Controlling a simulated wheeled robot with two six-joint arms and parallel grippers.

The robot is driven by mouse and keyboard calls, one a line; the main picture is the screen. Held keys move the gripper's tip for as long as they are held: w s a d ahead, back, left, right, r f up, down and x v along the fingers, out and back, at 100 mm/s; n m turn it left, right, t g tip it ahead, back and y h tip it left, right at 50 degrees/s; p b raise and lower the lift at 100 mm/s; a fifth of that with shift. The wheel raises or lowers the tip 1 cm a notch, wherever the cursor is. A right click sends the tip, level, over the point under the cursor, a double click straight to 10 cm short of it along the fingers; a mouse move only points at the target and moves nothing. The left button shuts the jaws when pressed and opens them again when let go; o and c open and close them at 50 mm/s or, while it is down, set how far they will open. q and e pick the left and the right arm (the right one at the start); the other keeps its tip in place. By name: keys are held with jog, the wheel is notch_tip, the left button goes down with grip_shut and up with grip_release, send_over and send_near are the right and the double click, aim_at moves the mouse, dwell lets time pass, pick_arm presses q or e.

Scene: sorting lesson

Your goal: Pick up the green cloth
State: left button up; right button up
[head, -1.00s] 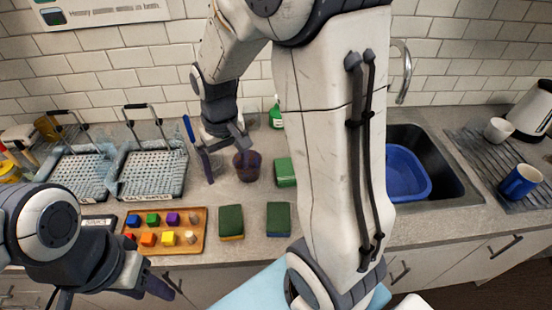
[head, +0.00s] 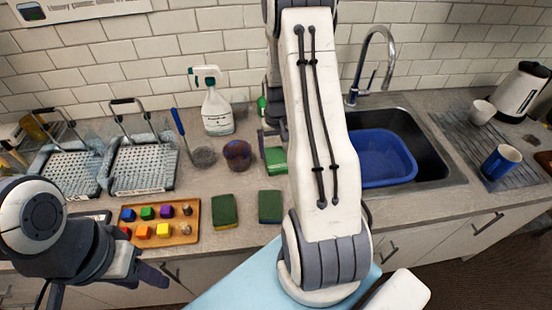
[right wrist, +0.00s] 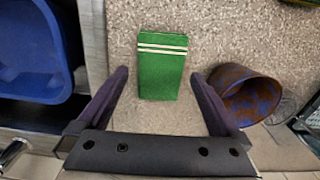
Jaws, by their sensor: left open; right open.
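The green cloth (head: 275,161), folded with pale stripes, lies on the counter left of my right arm in the head view. It shows whole in the right wrist view (right wrist: 162,72). My right gripper (right wrist: 160,77) is open above the counter, with the cloth between and beyond its two fingers. The gripper does not hold it. In the head view my right arm hides most of this gripper. My left gripper (head: 150,277) is open and empty at the lower left, in front of the counter.
A brown-and-blue pot (head: 237,154) stands just left of the cloth, close to one finger in the right wrist view (right wrist: 247,92). Two green sponges (head: 225,211) and a wooden tray (head: 190,237) of blocks lie nearer. A blue basin (head: 383,160) sits in the sink on the right.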

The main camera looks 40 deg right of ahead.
aim_at(276, 159)
notch_tip(276, 159, down, 3)
jog(key=shift+w+f+p, duration=0.15)
jog(key=shift+f+p, duration=0.05)
jog(key=shift+p, duration=0.45)
jog(key=shift+f, duration=0.35)
jog(key=c, duration=1.1)
jog(key=shift+r+b, duration=0.4)
jog(key=shift+r, duration=0.2)
notch_tip(276, 159, up, 3)
jog(key=shift+w+f+b, duration=0.1)
jog(key=shift+f+b, duration=0.1)
jog(key=shift+b, duration=0.4)
jog(key=s+d+r+b, duration=0.3)
jog(key=s+d+r, duration=0.3)
jog(key=s, duration=0.3)
jog(key=shift+s+d+r, duration=0.35)
jog(key=shift+r, duration=0.25)
